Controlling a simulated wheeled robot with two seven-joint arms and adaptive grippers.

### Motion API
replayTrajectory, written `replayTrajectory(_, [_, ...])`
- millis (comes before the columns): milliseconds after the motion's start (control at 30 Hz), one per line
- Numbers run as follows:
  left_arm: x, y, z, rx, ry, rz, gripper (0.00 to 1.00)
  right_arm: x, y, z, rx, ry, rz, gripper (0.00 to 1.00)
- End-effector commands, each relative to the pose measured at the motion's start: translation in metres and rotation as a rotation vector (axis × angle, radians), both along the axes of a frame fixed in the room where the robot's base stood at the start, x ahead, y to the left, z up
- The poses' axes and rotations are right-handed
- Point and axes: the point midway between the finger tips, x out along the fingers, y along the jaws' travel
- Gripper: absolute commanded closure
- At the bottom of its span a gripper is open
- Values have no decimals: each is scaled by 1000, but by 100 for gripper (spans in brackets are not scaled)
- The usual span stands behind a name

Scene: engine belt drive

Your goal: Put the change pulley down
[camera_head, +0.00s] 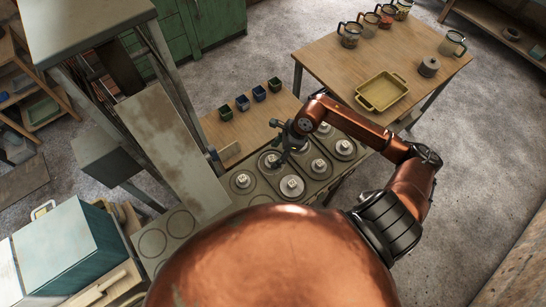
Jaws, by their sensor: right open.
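Several grey stepped pulleys sit in round recesses on a dark panel (258,203) below the wooden bench. I cannot tell for certain which is the change pulley; one pulley (269,161) lies right by my right gripper. Others near it are a pulley (291,186), a pulley (242,181) and a pulley (319,166). My right gripper (281,152), at the end of a copper arm reaching in from the right, is open over the panel. Whether its fingers touch the nearest pulley is not clear. My left gripper is not in view.
Small dark green and blue bins (243,103) stand on the bench. A wooden table (335,65) at the back holds a yellow tray (382,91), a grey round part (429,67) and several glass jars. A grey slanted board (172,150) stands left of the panel.

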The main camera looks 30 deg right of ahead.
Motion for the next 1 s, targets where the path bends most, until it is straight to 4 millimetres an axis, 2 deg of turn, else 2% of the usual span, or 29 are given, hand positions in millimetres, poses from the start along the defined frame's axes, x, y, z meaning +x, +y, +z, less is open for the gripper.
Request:
replayTrajectory(200, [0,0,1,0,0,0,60,-10,-15,42,-3,-1,1,41])
replayTrajectory(400, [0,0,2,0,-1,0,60,-15,-22,64,-2,-1,1,41])
replayTrajectory(800, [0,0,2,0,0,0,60,-16,-23,69,1,1,0,41])
replayTrajectory(867, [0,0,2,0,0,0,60,-16,-20,70,13,-2,-1,41])
replayTrajectory(933, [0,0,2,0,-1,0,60,-15,-6,72,65,-12,-8,41])
replayTrajectory(1000, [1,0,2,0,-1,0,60,-13,22,79,173,-33,-25,41])
